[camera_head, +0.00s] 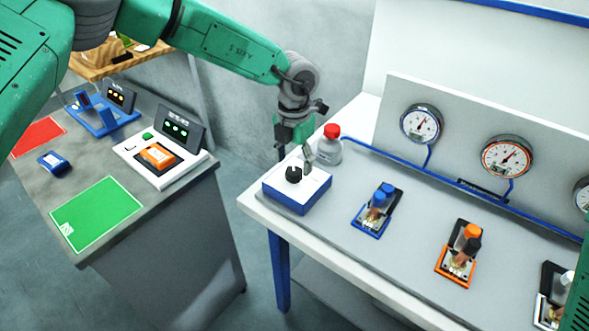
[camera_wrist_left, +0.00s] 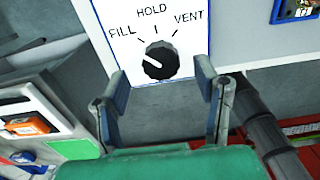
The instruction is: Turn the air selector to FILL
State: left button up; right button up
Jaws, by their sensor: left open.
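The air selector is a black round knob (camera_head: 293,174) on a white-topped blue box (camera_head: 312,193) at the left end of the bench. In the left wrist view the knob (camera_wrist_left: 161,62) sits on a white plate (camera_wrist_left: 195,48) marked FILL, HOLD and VENT. Its white pointer line aims left and slightly up, to the FILL side; exact alignment with the FILL tick is unclear. My left gripper (camera_head: 295,154) is open just above the box. In the wrist view its fingers (camera_wrist_left: 160,72) stand apart on either side of the knob, with visible gaps. My right gripper is out of view.
A red-capped bottle (camera_head: 328,147) stands close behind the box. Gauges (camera_head: 421,123) line the back panel. A blue-framed fixture (camera_head: 377,209) and an orange-framed one (camera_head: 460,254) lie rightward. A grey counter (camera_head: 150,222) with a green mat (camera_head: 97,213) stands left, across a floor gap.

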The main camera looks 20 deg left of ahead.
aim_at(294, 171)
pick_arm(q)
notch_tip(294, 171, up, 8)
jog(key=shift+r, duration=0.25)
